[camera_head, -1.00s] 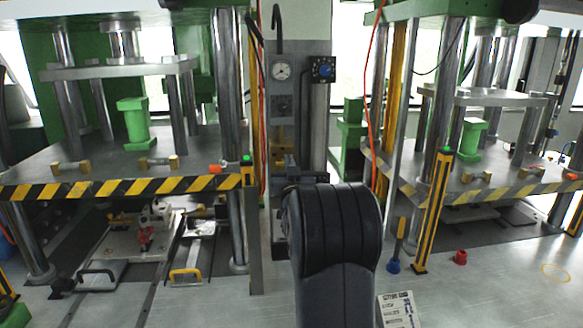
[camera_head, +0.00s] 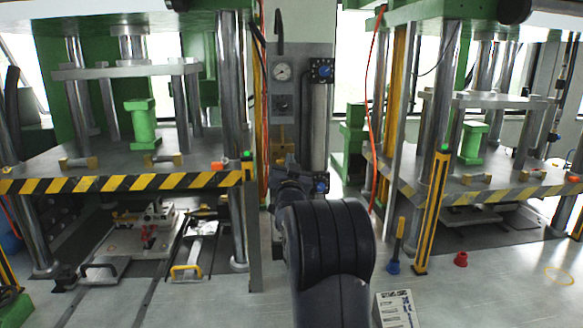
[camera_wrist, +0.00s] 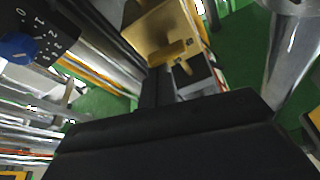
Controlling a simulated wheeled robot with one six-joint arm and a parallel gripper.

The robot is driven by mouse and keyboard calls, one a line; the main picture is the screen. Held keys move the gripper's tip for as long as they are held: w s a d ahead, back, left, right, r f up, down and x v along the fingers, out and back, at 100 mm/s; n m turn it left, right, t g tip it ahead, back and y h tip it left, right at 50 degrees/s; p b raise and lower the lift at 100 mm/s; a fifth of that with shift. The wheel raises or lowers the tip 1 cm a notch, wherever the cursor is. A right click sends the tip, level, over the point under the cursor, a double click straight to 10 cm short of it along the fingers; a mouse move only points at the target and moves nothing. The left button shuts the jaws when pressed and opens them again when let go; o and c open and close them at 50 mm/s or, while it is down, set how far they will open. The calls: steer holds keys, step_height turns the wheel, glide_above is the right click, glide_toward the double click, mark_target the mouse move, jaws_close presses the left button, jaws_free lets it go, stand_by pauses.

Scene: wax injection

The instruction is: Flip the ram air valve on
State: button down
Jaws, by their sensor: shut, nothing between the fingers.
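A brass-coloured valve block sits on the grey column in the head view (camera_head: 282,141). In the wrist view the brass block (camera_wrist: 158,34) is close, with a small yellow lever-like piece (camera_wrist: 171,52) on its front. I cannot read any label naming the ram air valve. My gripper (camera_head: 284,172) is shut and empty, just below the brass block in the head view, partly hidden by my arm. In the wrist view its dark body (camera_wrist: 158,92) fills the lower middle, with its tip reaching toward the block; contact cannot be told.
Dark dials with blue knobs sit on the column, one high (camera_head: 325,70) and one low (camera_head: 321,185); a numbered blue-knob dial (camera_wrist: 17,46) is close at left in the wrist view. A gauge (camera_head: 281,72) is above. Orange hose (camera_head: 369,110) hangs right. Presses stand both sides.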

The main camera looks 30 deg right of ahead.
steer(key=m+b, duration=0.2)
steer(key=f+m+g+h+b, duration=0.1)
steer(key=m+b, duration=0.1)
steer(key=shift+d+f, duration=0.1)
steer(key=shift+f+b, duration=0.3)
steer(key=shift+b, duration=1.25)
stand_by(1.4)
stand_by(0.6)
